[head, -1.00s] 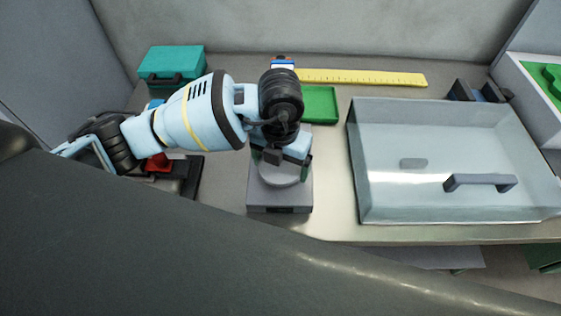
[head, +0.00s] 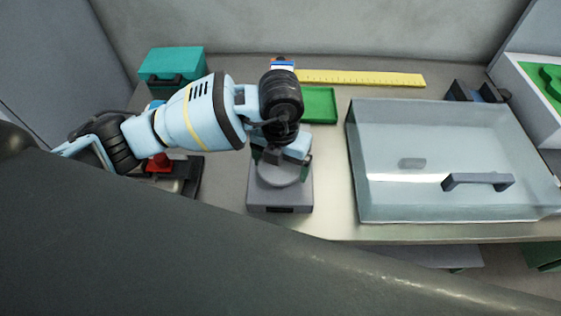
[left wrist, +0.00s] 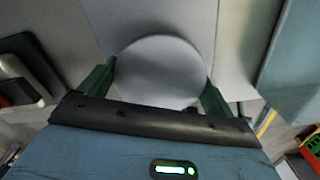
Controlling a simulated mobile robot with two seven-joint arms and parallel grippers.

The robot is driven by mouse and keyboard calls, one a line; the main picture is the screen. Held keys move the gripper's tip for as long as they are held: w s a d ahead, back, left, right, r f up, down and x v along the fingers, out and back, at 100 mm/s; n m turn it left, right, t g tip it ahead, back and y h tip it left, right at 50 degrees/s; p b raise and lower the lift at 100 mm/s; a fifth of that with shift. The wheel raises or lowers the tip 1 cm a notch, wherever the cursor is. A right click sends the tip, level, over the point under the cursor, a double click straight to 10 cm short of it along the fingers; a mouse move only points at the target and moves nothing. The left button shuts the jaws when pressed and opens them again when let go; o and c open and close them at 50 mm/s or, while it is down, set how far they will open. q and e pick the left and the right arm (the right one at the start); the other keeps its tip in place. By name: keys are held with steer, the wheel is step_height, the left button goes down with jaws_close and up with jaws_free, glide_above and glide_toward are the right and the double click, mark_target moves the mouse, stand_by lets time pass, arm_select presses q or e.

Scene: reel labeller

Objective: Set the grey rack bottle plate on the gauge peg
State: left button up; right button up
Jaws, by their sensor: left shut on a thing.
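My left gripper (head: 281,165) is shut on the round grey plate (head: 279,178), which lies flat over a grey box-shaped base (head: 280,199). In the left wrist view, the gripper's two green fingers stand at opposite sides of the plate (left wrist: 160,72), near its rim. No peg shows; anything beneath the plate is hidden by the plate and gripper. I cannot tell whether the plate touches the base or hovers just above it. My right gripper is not in view.
A clear lidded case (head: 435,205) with a grey handle fills the table's right side. A green tray (head: 320,105) and yellow ruler (head: 365,78) lie behind the gripper. A teal box (head: 172,64) stands back left. A red thing (head: 158,164) is under my left arm.

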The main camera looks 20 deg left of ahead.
arm_select(q)
steer(key=shift+f, duration=0.65)
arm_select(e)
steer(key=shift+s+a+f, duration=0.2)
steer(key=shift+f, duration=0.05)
arm_select(q)
steer(key=o, duration=0.8)
steer(key=shift+r, duration=0.1)
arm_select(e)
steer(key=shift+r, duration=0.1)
arm_select(q)
steer(key=shift+r+p, duration=0.7)
steer(key=shift+r, duration=4.7)
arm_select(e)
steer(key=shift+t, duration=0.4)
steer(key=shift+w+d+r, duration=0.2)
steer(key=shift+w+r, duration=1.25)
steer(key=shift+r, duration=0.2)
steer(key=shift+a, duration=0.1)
